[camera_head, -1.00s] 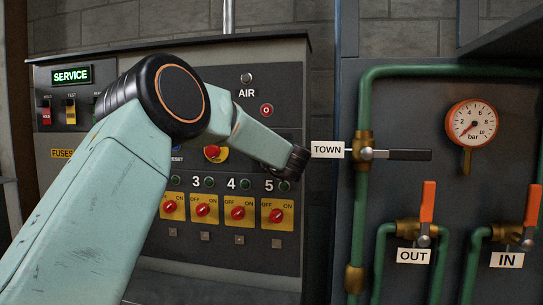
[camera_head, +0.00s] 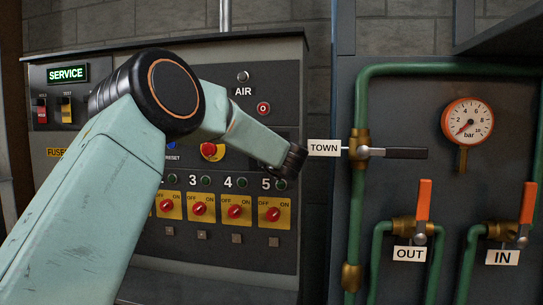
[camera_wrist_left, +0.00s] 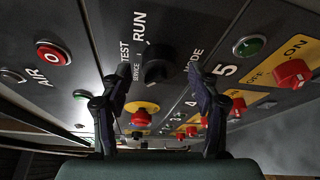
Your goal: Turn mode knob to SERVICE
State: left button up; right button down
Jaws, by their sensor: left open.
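The black mode knob (camera_wrist_left: 158,62) shows in the left wrist view, with the labels TEST, RUN and SERVICE around it. My left gripper (camera_wrist_left: 158,76) is open, with one dark finger on each side of the knob. Gaps show between the fingers and the knob, and I see no clear contact. Which label the knob points at is hard to tell. In the head view my left arm covers the knob and the gripper fingers. A green-lit display (camera_head: 67,73) reads SERVICE at the panel's upper left. My right gripper is not in view.
Close by are a red AIR button (camera_wrist_left: 54,54), a green button (camera_wrist_left: 249,46), a yellow-and-red button (camera_wrist_left: 140,115) and a red switch (camera_wrist_left: 293,73). Right of the panel are a TOWN valve lever (camera_head: 393,153), green pipes (camera_head: 358,205) and a bar gauge (camera_head: 467,121).

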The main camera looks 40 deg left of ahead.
pick_arm(q)
jog(key=v, duration=1.1)
jog(key=shift+s+d, duration=0.25)
jog(key=shift+w+f, duration=0.1)
jog(key=w+d+f+m+t+h, duration=0.1)
jog(key=d+f+m+h, duration=0.3)
jog(key=f, duration=0.6)
jog(key=d+f+m, duration=0.2)
jog(key=f+m, duration=0.4)
jog(key=f, duration=0.4)
jog(key=s+d+f+m+g+h, duration=0.1)
jog(key=s+d+f+m+h, duration=0.2)
jog(key=f, duration=0.6)
jog(key=s+d+f+m+g+h, duration=0.1)
jog(key=s+d+f+m, duration=0.35)
jog(key=f, duration=0.55)
jog(key=s+d+f+m+g+h, duration=0.4)
jog(key=s+f+m, duration=0.3)
jog(key=s+f, duration=0.65)
jog(key=s+d+f+m+g, duration=0.2)
jog(key=s+d, duration=0.1)
jog(key=s, duration=0.7)
jog(key=s+d+f+m+g+h, duration=0.1)
jog(key=s+d+f+m+g, duration=0.2)
jog(key=s, duration=0.8)
jog(key=shift+f+g+b, duration=0.2)
jog(key=shift+g+b, duration=0.1)
jog(key=shift+b, duration=0.1)
jog(key=shift+s+m, duration=0.1)
jog(key=shift+m, duration=0.15)
